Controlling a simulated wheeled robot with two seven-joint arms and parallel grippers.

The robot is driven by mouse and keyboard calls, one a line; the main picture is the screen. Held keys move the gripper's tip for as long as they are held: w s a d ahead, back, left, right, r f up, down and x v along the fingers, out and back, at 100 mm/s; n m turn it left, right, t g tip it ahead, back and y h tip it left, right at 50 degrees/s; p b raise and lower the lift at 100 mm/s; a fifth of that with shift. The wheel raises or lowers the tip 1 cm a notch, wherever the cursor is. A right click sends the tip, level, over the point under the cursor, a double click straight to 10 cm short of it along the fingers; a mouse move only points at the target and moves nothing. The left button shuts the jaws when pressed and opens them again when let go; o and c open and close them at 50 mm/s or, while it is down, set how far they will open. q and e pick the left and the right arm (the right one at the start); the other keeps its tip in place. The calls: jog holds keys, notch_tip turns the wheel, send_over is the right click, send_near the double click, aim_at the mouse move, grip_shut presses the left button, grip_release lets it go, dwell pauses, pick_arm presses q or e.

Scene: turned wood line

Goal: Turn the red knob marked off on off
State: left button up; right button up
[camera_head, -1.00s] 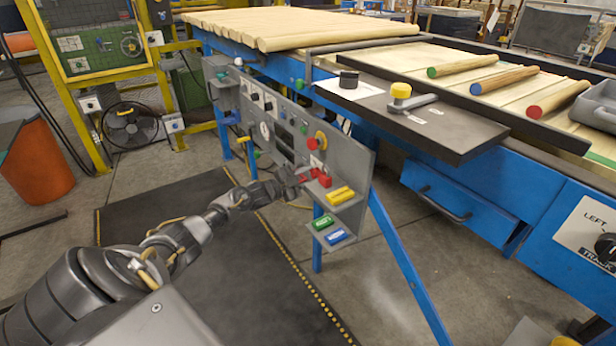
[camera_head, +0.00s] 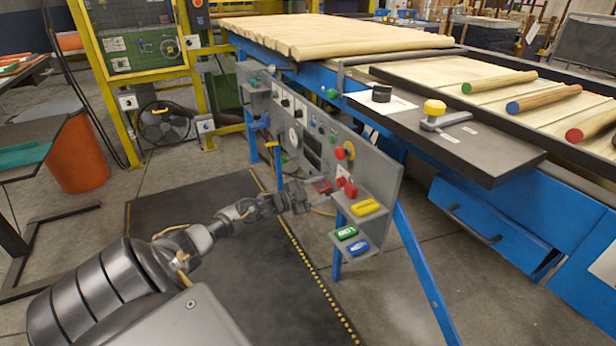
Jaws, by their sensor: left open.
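A grey control panel (camera_head: 375,172) stands on blue legs under the bench edge. A small red knob-like part (camera_head: 350,188) sits low on it, by a pale plate; any marking is too small to read. A flat red piece (camera_head: 322,186) lies just left of it. Higher up, a red button (camera_head: 340,153) stands beside a yellow part. My left gripper (camera_head: 306,201) is open and empty in front of the panel, left of and slightly below the red parts, apparently apart from them. My right gripper is not in view.
Small shelves on the panel hold a yellow block (camera_head: 366,207), a green block (camera_head: 346,233) and a blue block (camera_head: 358,247), close to the right of my gripper. A dark tray (camera_head: 440,145) juts out above.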

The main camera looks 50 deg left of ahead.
pick_arm(q)
jog(key=v, duration=0.5)
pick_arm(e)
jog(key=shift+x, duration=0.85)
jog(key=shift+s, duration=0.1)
